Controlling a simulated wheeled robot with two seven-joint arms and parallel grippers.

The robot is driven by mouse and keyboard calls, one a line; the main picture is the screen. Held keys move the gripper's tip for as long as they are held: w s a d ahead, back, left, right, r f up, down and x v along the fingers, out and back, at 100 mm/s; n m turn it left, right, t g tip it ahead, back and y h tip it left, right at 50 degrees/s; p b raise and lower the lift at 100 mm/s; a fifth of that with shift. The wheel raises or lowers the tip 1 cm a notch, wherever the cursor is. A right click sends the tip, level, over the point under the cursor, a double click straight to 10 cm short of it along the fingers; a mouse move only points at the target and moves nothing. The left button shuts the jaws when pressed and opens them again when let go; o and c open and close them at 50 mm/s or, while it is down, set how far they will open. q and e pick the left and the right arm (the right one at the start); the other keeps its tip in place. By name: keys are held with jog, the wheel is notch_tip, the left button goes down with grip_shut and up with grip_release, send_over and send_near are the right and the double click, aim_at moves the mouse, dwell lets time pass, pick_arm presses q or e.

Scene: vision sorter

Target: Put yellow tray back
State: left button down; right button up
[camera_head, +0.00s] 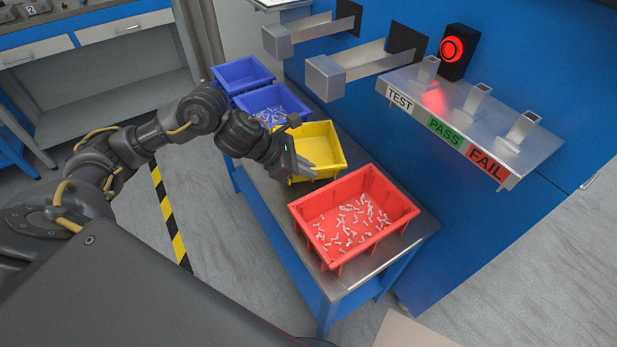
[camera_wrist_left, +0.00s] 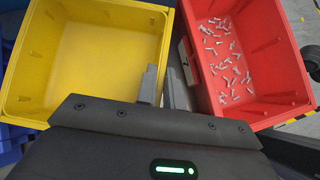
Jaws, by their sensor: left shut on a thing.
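The yellow tray (camera_head: 323,137) is on the metal-topped bench (camera_head: 268,188), between the blue trays and the red tray, and looks empty. Whether it rests fully on the bench is hard to tell. My left gripper (camera_head: 305,165) is at the tray's near wall, on the side facing the red tray. In the left wrist view, the left gripper (camera_wrist_left: 164,88) is shut on the wall of the yellow tray (camera_wrist_left: 100,55), one finger inside and one outside. My arm hides part of the tray's near side. My right gripper is not in view.
The red tray (camera_head: 296,213), holding many white pieces, stands close beside the yellow one. Two blue trays (camera_head: 237,72) (camera_head: 280,93) stand behind it, one with white pieces. A shelf marked TEST, PASS and FAIL (camera_head: 450,115) and a lit red lamp (camera_head: 452,48) are at right.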

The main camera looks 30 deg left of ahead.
aim_at(309, 180)
pick_arm(q)
jog(key=shift+w+d+f, duration=0.15)
jog(key=shift+w+f, duration=0.15)
jog(key=shift+f, duration=0.1)
jog(key=shift+w+f, duration=0.1)
jog(key=shift+f, duration=1.5)
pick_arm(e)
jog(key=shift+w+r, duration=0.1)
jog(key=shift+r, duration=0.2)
pick_arm(q)
jog(key=shift+f+b, duration=0.1)
jog(key=shift+b, duration=0.2)
jog(key=c, duration=1.8)
grip_release()
jog(key=shift+o, duration=1.3)
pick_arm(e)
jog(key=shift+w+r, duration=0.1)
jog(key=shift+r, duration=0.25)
